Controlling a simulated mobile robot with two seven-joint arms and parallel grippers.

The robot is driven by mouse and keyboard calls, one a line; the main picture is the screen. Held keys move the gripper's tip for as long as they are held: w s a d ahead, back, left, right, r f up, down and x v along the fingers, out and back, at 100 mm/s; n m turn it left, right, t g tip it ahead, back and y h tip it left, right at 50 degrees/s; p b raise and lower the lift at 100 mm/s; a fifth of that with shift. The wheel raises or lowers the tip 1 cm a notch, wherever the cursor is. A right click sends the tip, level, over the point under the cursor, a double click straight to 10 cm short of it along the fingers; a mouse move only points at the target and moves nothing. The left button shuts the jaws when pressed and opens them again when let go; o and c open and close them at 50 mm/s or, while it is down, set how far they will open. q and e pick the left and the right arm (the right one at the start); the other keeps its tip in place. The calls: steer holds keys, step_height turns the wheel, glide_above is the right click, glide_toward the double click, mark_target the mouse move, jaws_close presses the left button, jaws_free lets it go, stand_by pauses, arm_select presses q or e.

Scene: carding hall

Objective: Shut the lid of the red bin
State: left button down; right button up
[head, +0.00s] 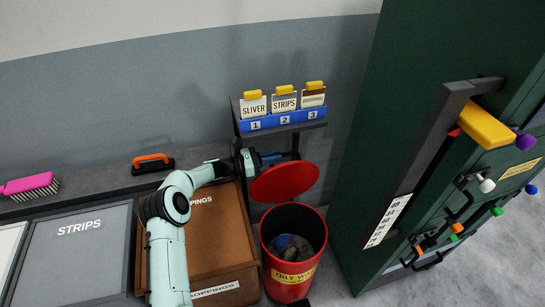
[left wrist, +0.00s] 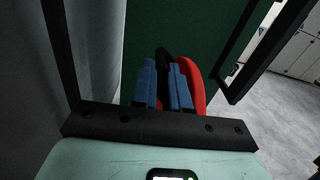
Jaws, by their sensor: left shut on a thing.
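The red bin (head: 273,275) stands on the floor at the lower middle of the head view, with a yellow label on its front. Dark rags lie inside it. Its round red lid (head: 287,183) stands raised at the back of the rim, so the bin is open. My left gripper (head: 268,158) is at the lid's upper left edge. In the left wrist view its blue fingers (left wrist: 166,85) are closed around a black part beside the red lid (left wrist: 193,80). Where they touch is partly hidden. My right gripper is not in view.
A shelf with a blue card rack (head: 283,121) is just above the lid. A tall green machine (head: 385,150) stands to the right. A brown bin (head: 215,235) is left of the red bin. A pink brush (head: 28,187) and an orange-handled brush (head: 152,164) lie on the ledge.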

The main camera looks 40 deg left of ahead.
mark_target(278, 173)
arm_select(q)
steer(key=s+d+m+b, duration=0.1)
steer(key=s+d+b, duration=0.1)
steer(key=d+b, duration=0.1)
steer(key=s+d+f+m+b, duration=0.1)
steer(key=s+d, duration=0.1)
steer(key=shift+s+m+b, duration=0.1)
steer(key=shift+m+b, duration=0.2)
steer(key=shift+b, duration=0.1)
steer(key=s+d+f+m+b, duration=0.2)
steer(key=s+d+f+b, duration=0.1)
steer(key=s+d, duration=0.2)
steer(key=shift+s+d+m, duration=0.15)
steer(key=shift+d+m, duration=0.15)
steer(key=shift+d, duration=0.6)
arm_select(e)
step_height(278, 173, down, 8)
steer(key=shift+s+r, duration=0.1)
arm_select(q)
steer(key=c, duration=1.4)
jaws_free()
step_height(278, 173, up, 20)
steer(key=p, duration=0.3)
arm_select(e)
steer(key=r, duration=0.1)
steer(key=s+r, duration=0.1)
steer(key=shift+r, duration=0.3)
